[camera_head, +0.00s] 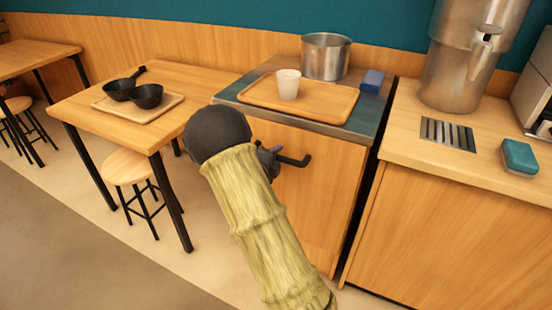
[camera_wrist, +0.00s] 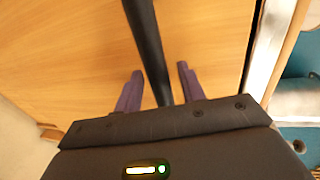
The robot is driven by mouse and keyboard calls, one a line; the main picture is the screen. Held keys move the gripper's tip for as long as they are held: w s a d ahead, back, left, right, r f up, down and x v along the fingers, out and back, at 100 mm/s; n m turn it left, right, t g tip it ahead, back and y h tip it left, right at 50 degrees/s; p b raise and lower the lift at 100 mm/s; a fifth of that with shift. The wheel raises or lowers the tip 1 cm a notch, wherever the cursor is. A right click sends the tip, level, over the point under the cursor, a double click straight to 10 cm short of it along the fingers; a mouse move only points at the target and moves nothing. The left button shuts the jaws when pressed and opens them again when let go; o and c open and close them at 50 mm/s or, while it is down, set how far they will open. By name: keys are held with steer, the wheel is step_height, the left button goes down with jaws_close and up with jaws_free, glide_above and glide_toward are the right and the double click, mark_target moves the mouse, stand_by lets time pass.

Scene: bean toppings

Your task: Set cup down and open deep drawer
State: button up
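The white cup (camera_head: 288,84) stands upright on a wooden tray (camera_head: 330,112) on top of the cabinet. The deep drawer's wooden front (camera_head: 318,205) is below and looks closed. Its dark bar handle (camera_head: 296,161) sticks out near the top of the front. My gripper (camera_head: 270,160) is at the left end of the handle, partly hidden by my arm. In the wrist view my gripper (camera_wrist: 158,75) has its two purple fingers apart, with the dark handle (camera_wrist: 148,45) running between them. A gap shows on each side of the handle. The gripper holds no cup.
A metal pot (camera_head: 326,56) and a blue sponge (camera_head: 372,81) are on the cabinet top. A table with a tray (camera_head: 150,112) of black pans and a stool (camera_head: 126,167) stand left. A counter (camera_head: 400,140) with a metal dispenser (camera_head: 455,80) stands right. Floor in front is clear.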

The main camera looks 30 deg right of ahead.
steer(key=shift+c, duration=0.4)
jaws_close()
steer(key=shift+a, duration=0.1)
